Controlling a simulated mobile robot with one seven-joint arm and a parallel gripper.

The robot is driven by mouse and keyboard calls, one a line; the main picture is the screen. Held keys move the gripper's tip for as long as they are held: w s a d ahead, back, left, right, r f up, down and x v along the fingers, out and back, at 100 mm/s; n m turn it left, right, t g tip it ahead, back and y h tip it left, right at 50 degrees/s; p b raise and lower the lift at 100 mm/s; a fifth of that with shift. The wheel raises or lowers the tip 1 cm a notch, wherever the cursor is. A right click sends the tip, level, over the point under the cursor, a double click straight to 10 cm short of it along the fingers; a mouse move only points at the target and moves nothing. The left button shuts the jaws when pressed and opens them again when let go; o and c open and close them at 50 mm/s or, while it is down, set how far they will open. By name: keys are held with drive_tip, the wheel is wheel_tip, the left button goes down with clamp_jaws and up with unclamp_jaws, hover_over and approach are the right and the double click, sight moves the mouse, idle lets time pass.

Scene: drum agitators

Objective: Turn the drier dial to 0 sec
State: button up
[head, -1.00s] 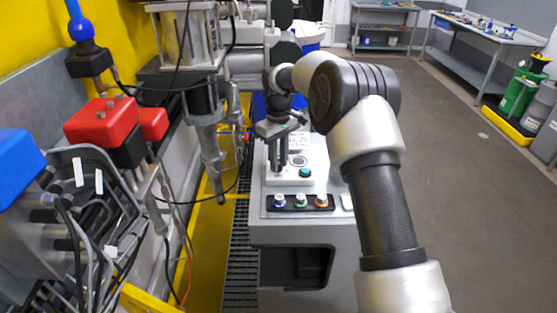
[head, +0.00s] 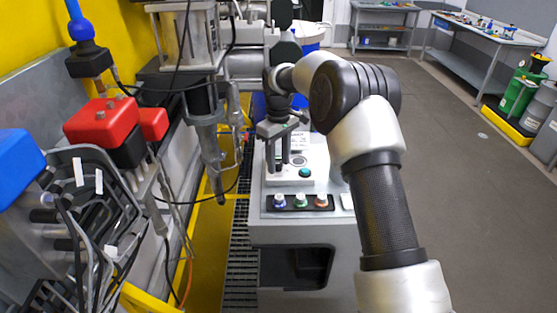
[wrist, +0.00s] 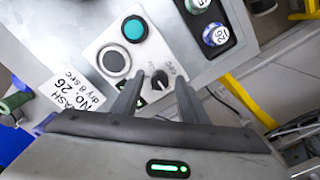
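The drier dial is a small black knob (wrist: 160,79) on a white panel (wrist: 99,42) in the wrist view, with small markings around it that I cannot read clearly. My gripper (wrist: 160,77) is open, with one finger on each side of the dial in this view. I cannot tell whether the fingers touch it. In the head view my gripper (head: 277,165) points down over the left part of the panel and hides the dial. A teal button (wrist: 134,29) and a grey round part (wrist: 114,62) sit beside the dial.
A paper label (wrist: 75,97) reading "WASH NO. 26 dry 8 sec" lies beside the panel. A black strip with several coloured knobs (head: 301,200) runs along the cabinet's front edge. A hanging metal agitator (head: 209,150) stands close left of my gripper. Open floor lies right.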

sight(279, 164)
drive_tip(key=shift+r, duration=0.1)
wheel_tip(279, 164, up, 17)
idle(0.5)
drive_tip(key=shift+r, duration=0.15)
